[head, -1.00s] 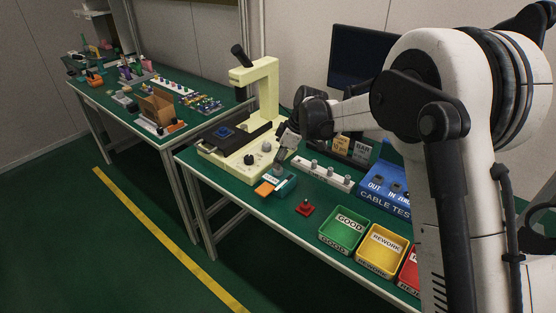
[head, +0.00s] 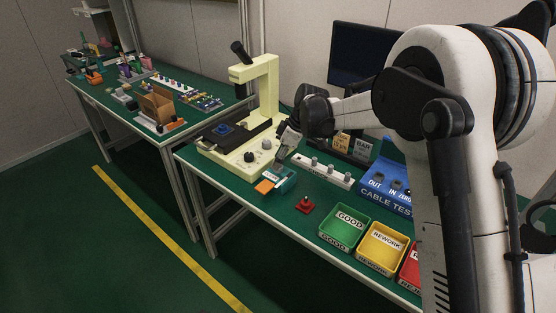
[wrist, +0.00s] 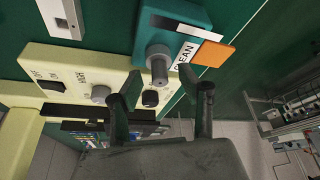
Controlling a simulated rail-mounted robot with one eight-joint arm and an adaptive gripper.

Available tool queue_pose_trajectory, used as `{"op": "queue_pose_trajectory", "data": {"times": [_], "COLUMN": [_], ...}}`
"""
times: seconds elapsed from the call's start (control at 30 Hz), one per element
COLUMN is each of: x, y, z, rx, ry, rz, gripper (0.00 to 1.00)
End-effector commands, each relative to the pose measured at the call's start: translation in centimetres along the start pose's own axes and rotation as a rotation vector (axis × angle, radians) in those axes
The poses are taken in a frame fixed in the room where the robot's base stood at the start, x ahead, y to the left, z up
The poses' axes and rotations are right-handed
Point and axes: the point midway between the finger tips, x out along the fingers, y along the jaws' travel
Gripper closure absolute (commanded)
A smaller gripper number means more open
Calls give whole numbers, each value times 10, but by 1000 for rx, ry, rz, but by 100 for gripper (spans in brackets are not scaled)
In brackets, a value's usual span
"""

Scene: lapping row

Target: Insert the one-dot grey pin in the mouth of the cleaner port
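The cleaner port is a teal box (wrist: 196,18) with a CLEAN label and an orange tab. It also shows on the bench in the head view (head: 288,185). A grey pin (wrist: 158,66) stands out of the port's face in the wrist view, seemingly in its mouth. Its dot marking cannot be made out. My gripper (wrist: 160,76) is open, with one finger on each side of the pin and visible gaps between. In the head view my gripper (head: 279,162) is just above the port, and the pin there is too small to tell.
A cream microscope (head: 264,90) stands behind and left of the port. A white strip with several grey knobs (head: 322,171) lies to its right. A red piece (head: 305,206), green tray (head: 327,240), yellow tray (head: 364,258) and blue cable tester (head: 372,197) stand further right.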

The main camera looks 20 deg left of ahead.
Motion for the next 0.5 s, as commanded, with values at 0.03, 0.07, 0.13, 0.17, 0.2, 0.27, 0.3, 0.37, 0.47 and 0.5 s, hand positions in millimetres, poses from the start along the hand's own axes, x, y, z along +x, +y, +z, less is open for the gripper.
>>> {"op": "queue_pose_trajectory", "data": {"times": [0.03, 0.07, 0.13, 0.17, 0.2, 0.27, 0.3, 0.37, 0.47, 0.5], "x": [-6, -10, -22, -28, -36, -49, -57, -68, -86, -92], "y": [0, 0, 0, 0, 0, 0, 0, 0, 0, 0], "z": [0, 0, 0, 0, 0, 1, 1, 1, 0, 0], "rx": [1, 1, 0, 0, 1, 1, 2, 2, 1, 0], "ry": [0, 0, 0, 0, 0, 0, 0, 0, 0, 0], "rz": [0, 0, 0, 0, 1, 1, 1, 1, 0, 0], "gripper": [62, 62, 62, 62, 62, 62, 62, 62, 62, 62]}}
